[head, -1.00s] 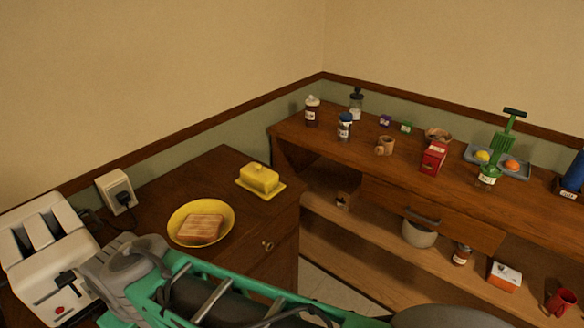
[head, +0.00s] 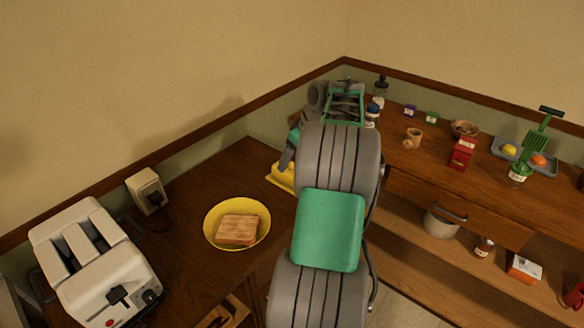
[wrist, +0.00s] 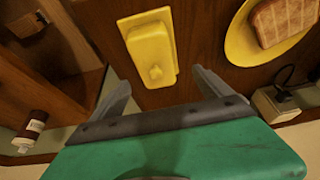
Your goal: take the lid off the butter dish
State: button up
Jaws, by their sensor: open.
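The yellow butter dish (wrist: 152,50) sits on the wooden counter, and its lid (wrist: 154,56) with a small knob on top is on it. In the head view only part of the dish (head: 280,177) shows, since my arm hides the rest. In the wrist view my gripper (wrist: 160,84) is open, with its two fingers apart. The knob end of the dish lies between and beyond the fingertips, and nothing is held. I cannot tell the exact height of the fingers above the lid.
A yellow plate (head: 262,239) with toast (head: 238,230) lies close to the dish. The shelf unit (head: 420,170) to the right carries several jars and boxes.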

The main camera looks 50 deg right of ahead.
aim_at(292, 167)
jog(key=x, duration=0.2)
jog(key=p+x, duration=0.1)
jog(key=x, duration=0.4)
jog(key=shift+s+d+f, duration=0.1)
jog(key=shift+d+f, duration=0.25)
jog(key=shift+f, duration=0.1)
jog(key=c, duration=1.6)
jog(key=shift+o, duration=0.2)
jog(key=shift+r, duration=0.1)
